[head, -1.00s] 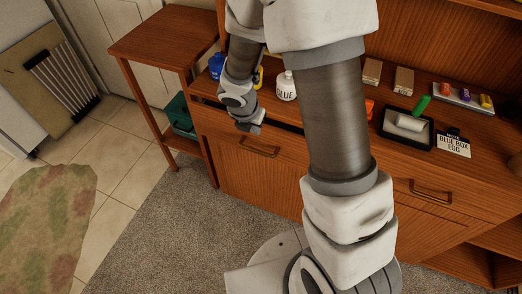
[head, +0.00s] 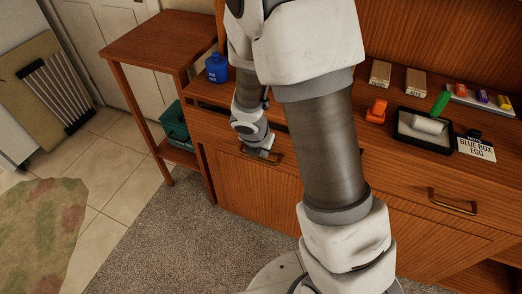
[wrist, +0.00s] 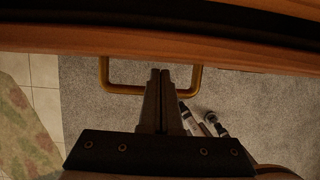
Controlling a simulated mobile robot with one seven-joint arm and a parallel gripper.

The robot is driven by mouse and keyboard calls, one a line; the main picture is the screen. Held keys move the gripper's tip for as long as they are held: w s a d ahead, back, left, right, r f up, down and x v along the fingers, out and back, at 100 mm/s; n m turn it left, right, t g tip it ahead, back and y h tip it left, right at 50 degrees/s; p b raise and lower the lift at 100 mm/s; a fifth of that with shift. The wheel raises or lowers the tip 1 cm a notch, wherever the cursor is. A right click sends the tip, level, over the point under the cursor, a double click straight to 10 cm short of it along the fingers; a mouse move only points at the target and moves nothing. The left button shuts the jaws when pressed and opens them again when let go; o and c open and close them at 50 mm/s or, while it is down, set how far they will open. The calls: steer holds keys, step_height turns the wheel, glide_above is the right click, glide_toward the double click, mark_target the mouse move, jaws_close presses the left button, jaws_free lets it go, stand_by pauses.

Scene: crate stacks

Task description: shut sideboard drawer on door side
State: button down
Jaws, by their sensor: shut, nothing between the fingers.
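The sideboard's left drawer (head: 225,131), on the side of the door (head: 110,50), stands ajar with a dark gap behind its front. My gripper (head: 265,156) is shut and empty at the front of this drawer, close to its brass handle (head: 277,159). In the wrist view, the closed fingers (wrist: 160,75) point at the drawer's wooden front edge (wrist: 220,50), between the two ends of the handle (wrist: 125,91). I cannot tell whether they touch. My arm hides the right part of the drawer.
On the sideboard top stand a blue bottle (head: 217,68), an orange item (head: 377,111), a black tray (head: 402,131) and a label card (head: 476,149). A small side table (head: 160,38) stands left. The right drawer has a handle (head: 453,204). Carpet lies in front.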

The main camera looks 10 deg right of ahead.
steer(key=shift+w+d+f, duration=0.1)
steer(key=shift+w+f, duration=0.05)
steer(key=shift+f, duration=0.2)
steer(key=w+d+p, duration=0.1)
steer(key=w, duration=0.1)
steer(key=w+d+p, duration=0.2)
steer(key=shift+w+d, duration=0.1)
steer(key=shift+w, duration=0.05)
steer(key=shift+r, duration=0.1)
stand_by(0.3)
